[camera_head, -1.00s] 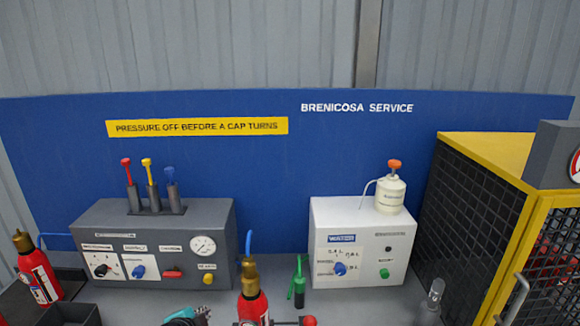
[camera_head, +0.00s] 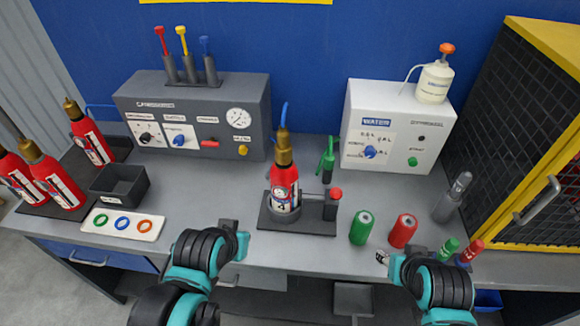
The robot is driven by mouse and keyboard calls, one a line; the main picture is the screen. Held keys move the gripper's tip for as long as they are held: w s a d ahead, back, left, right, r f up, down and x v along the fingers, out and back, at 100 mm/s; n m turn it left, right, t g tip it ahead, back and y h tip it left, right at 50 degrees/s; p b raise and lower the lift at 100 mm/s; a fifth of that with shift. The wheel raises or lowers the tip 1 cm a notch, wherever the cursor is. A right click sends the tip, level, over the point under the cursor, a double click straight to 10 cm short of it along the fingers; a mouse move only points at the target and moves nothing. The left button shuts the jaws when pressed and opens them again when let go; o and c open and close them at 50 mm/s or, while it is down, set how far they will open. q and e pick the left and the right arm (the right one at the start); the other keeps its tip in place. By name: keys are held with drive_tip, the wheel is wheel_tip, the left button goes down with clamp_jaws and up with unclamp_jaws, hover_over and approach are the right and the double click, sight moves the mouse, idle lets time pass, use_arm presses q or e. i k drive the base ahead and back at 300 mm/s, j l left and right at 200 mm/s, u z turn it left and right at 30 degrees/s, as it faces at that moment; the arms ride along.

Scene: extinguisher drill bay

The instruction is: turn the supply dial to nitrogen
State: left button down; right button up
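The grey supply unit (camera_head: 195,102) stands at the back left of the bench. On its front, a white panel carries a blue dial (camera_head: 180,141), which I take to be the supply dial. Its label and pointer are too small to read. My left gripper (camera_head: 238,240) is at the front edge of the bench, in front of and well apart from the unit. My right gripper (camera_head: 384,257) is at the front edge to the right, near the red canister. Neither visibly holds anything, and their finger openings are unclear.
A red extinguisher (camera_head: 284,185) stands upright in a holder at mid bench. A black knob (camera_head: 146,138), gauge (camera_head: 238,118) and yellow button (camera_head: 243,151) share the grey unit. A white water unit (camera_head: 390,130), green canister (camera_head: 362,227) and red canister (camera_head: 403,231) are to the right.

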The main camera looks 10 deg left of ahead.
sight(179, 140)
drive_tip(key=u, duration=1.25)
